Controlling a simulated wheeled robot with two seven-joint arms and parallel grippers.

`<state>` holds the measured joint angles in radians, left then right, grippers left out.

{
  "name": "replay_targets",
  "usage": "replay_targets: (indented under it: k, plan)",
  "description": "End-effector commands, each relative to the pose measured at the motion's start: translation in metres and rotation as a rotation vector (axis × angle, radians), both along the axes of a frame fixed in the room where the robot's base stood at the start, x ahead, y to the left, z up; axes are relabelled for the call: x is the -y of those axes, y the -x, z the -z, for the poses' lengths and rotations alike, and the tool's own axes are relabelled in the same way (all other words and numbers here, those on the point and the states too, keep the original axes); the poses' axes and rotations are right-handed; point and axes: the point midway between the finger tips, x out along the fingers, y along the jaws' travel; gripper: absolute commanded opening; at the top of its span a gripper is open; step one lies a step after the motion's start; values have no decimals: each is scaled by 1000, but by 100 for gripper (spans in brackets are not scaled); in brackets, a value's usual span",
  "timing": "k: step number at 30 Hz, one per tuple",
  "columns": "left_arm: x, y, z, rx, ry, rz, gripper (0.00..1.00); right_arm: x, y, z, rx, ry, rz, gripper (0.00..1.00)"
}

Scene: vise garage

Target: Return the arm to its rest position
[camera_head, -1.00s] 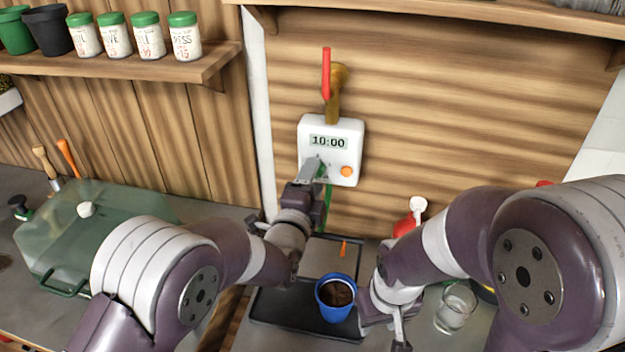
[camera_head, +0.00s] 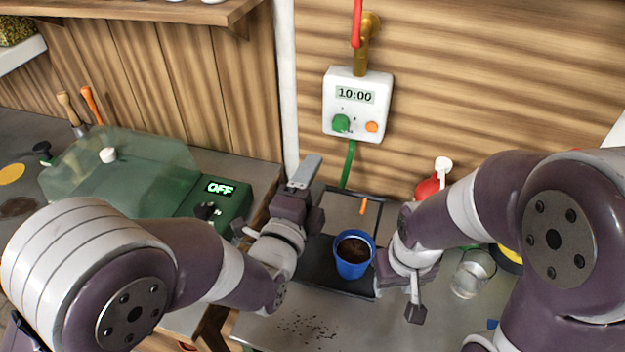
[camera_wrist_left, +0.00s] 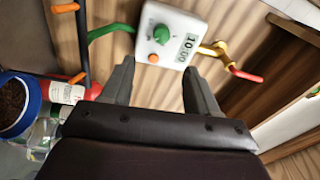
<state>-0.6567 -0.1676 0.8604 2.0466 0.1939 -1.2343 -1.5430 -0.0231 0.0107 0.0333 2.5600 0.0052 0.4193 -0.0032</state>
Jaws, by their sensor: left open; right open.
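My left gripper (camera_head: 304,172) is in the middle of the head view, below and left of the white timer box and apart from it. In the left wrist view its two fingers (camera_wrist_left: 160,85) are spread with nothing between them. The timer box (camera_head: 357,105) hangs on the wooden wall, reads 10:00, and has a green knob (camera_head: 341,123) and an orange button (camera_head: 372,127). It also shows beyond the fingers in the left wrist view (camera_wrist_left: 170,38). My right gripper (camera_head: 416,306) is low at the right of the blue pot, empty; its fingertips are small in view.
A blue pot (camera_head: 353,255) of dark soil stands on a black tray (camera_head: 332,280). A glass (camera_head: 472,274) stands at the right. A green machine (camera_head: 226,197) reading OFF, with a clear lid, is at the left. Dark crumbs (camera_head: 308,328) lie on the counter in front.

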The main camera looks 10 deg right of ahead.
Motion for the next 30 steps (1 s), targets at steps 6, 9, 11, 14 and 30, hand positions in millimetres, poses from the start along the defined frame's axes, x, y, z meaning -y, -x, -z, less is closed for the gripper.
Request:
replay_targets:
  k: [6, 9, 11, 14, 30]
  plan:
    - [0, 0, 0, 0, 0, 0, 60, 0, 0, 0, 0, 0, 0, 43]
    - [0, 0, 0, 0, 0, 0, 60, 0, 0, 0, 0, 0, 0, 43]
    - [0, 0, 0, -8, 14, 1, 60, 0, 0, 0, 0, 0, 0, 43]
    - [2, 1, 25, -189, 109, 13, 60, 0, 0, 0, 0, 0, 0, 43]
    - [-227, 138, 65, -1558, 904, -1329, 60, 0, 0, -70, 0, 0, 0, 43]
